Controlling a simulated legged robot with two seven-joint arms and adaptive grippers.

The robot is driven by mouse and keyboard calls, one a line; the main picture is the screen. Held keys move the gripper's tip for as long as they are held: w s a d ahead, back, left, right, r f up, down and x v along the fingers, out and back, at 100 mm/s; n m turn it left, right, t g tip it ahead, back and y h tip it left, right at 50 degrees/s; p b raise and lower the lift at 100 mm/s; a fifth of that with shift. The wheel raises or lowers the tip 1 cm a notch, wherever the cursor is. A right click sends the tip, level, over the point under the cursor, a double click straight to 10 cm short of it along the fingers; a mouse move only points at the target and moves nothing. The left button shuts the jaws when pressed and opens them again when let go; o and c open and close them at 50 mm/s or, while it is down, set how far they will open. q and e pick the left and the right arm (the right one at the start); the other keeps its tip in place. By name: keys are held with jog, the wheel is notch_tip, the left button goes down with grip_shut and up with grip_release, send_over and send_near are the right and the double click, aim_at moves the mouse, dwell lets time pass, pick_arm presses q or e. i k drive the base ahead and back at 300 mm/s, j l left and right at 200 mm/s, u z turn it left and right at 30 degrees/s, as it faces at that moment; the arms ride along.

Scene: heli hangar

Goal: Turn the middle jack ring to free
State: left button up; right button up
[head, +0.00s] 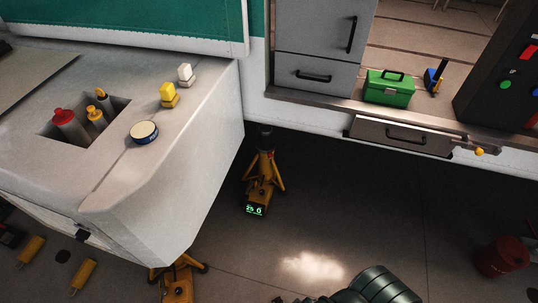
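A yellow jack (262,185) stands on the floor near the middle of the head view, on splayed legs. Its upper part is dark, with a small red mark near the collar; the ring's setting is too small to read. A lit green display (255,210) sits at its foot. A second yellow jack (177,285) shows partly under the white body at bottom left. I cannot tell from this view alone which one is the middle jack. A dark ribbed part of my arm shows at the bottom edge, apart from the jacks. Its fingers cannot be made out. My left gripper is not in view.
The white body (190,215) overhangs the floor at left, carrying bottles, small blocks and a round tin (144,132). A ledge at upper right holds a green toolbox (389,88); below it is a drawer (402,136). A red can (502,257) stands right. Floor right of the jack is clear.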

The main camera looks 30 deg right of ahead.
aim_at(269, 154)
jog(key=z, duration=0.8)
